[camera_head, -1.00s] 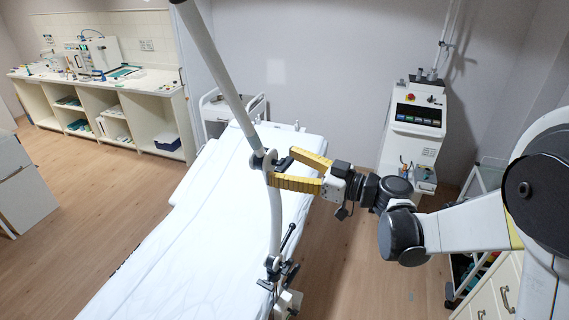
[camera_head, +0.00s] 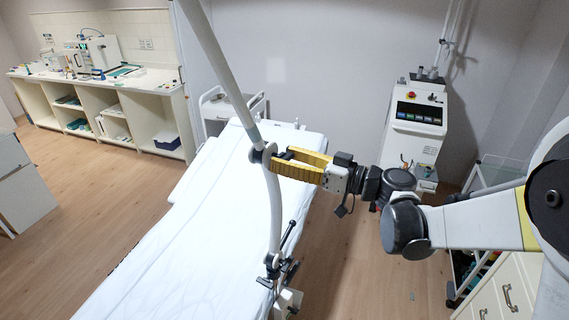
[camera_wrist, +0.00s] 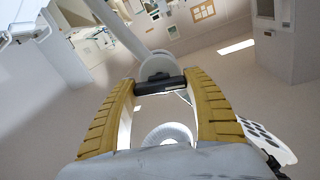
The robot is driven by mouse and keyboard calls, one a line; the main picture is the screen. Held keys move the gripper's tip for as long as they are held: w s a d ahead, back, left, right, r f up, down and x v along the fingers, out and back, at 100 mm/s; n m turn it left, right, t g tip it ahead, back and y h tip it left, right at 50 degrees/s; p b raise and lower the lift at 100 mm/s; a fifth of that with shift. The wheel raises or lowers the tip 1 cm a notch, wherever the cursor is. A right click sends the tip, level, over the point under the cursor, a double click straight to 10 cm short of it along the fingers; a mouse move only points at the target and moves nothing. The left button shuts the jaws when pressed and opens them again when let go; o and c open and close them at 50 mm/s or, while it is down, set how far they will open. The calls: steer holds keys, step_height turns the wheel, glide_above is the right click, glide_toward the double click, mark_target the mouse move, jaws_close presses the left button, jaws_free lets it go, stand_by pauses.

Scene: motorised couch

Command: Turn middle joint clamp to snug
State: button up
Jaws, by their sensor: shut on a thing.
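The middle joint (camera_head: 262,155) is a round joint in the white jointed arm that rises beside the couch. Its black clamp handle (camera_wrist: 160,84) is a short dark bar across the joint in the wrist view. My gripper (camera_head: 283,160) has two yellow ribbed fingers and reaches the joint from the right. In the wrist view my gripper (camera_wrist: 160,82) is shut on the clamp handle, with one fingertip at each end of the bar. The fingers hide part of the handle in the head view.
The couch (camera_head: 200,225) under a white sheet lies below the joint. A lower clamp (camera_head: 275,265) holds the arm's post at the couch's edge. A white machine (camera_head: 417,120) with a screen stands behind. Floor (camera_head: 345,265) is clear right of the couch.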

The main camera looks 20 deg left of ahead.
steer(key=m+b, duration=0.2)
steer(key=m, duration=0.1)
steer(key=shift+f, duration=0.15)
steer(key=shift+m+b, duration=0.85)
steer(key=shift+m, duration=0.75)
steer(key=o, duration=1.2)
steer(key=v, duration=1.2)
